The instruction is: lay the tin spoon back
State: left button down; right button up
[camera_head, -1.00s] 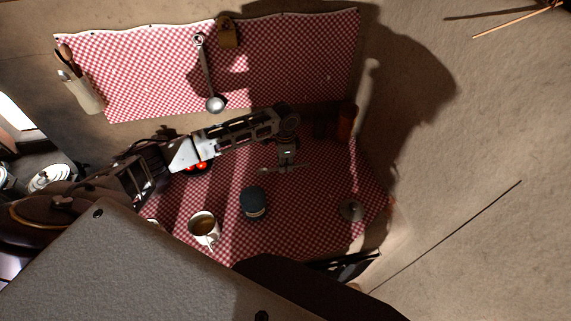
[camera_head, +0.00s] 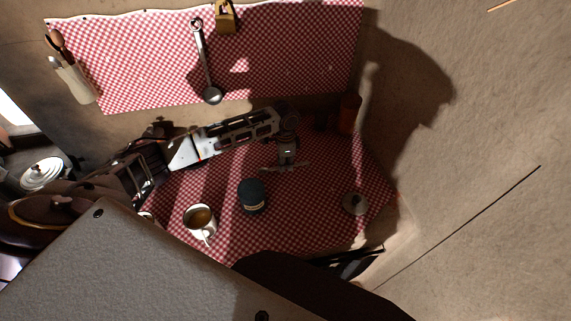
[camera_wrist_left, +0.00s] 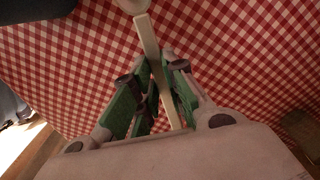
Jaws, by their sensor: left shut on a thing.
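The tin spoon (camera_wrist_left: 147,38) shows in the left wrist view as a pale, straight handle with a rounded end at the top edge, over the checked cloth. My left gripper (camera_wrist_left: 158,72) is shut on its handle with green-padded fingers. In the head view my left gripper (camera_head: 287,160) points down over the middle of the red-checked cloth (camera_head: 320,185), with the thin spoon (camera_head: 302,167) crosswise under it. I cannot tell whether the spoon touches the cloth. My right gripper is not seen.
A round lid (camera_head: 355,203) lies to the right and a reddish container (camera_head: 349,114) stands behind. A ladle (camera_head: 207,70) hangs on the back cloth. Bare cloth lies between jar and lid.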

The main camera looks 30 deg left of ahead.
aim_at(286, 176)
pick_arm(q)
jog(key=shift+f+b, duration=0.7)
jog(key=shift+f, duration=1.35)
jog(key=c, duration=1.4)
grip_release()
jog(key=shift+o, duration=0.2)
